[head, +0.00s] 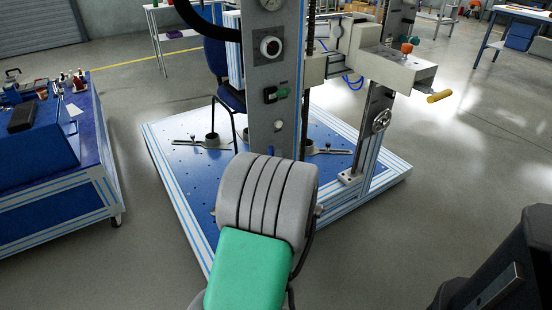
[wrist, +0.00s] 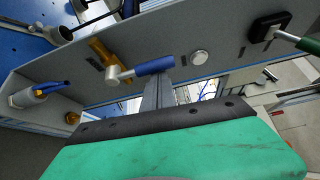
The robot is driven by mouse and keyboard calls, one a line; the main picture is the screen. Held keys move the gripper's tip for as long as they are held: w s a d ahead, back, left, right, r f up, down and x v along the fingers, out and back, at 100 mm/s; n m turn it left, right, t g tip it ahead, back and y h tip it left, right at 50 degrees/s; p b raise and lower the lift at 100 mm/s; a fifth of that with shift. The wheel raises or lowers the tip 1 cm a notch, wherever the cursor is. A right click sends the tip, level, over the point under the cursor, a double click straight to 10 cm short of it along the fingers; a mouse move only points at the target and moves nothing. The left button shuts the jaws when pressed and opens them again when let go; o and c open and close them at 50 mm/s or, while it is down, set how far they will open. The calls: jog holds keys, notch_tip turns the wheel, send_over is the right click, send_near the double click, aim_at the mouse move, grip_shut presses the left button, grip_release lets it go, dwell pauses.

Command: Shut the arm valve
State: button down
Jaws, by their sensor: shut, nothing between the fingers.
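In the wrist view a lever valve with a blue handle (wrist: 155,65) and a pale hub (wrist: 112,74) sits on a grey panel (wrist: 60,75), beside a brass-coloured fitting (wrist: 99,50). The blue handle points right from the hub. My gripper (wrist: 157,78) shows as a narrow grey shape just below the blue handle, shut and empty; I cannot tell whether it touches the handle. A green handle (wrist: 306,45) on a black plate is at the right. It also shows on the column in the head view (head: 282,93).
A grey and green shape (head: 252,268) hides the lower column in the head view. A white button (wrist: 200,57) is right of the blue handle. A blue workbench (head: 90,130) stands left; floor between is clear.

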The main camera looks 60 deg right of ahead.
dwell(0.4)
jog(key=s+d+b, duration=0.3)
jog(key=p+v, duration=0.1)
jog(key=v, duration=0.9)
jog(key=shift+w+f, duration=0.15)
jog(key=shift+w, duration=0.05)
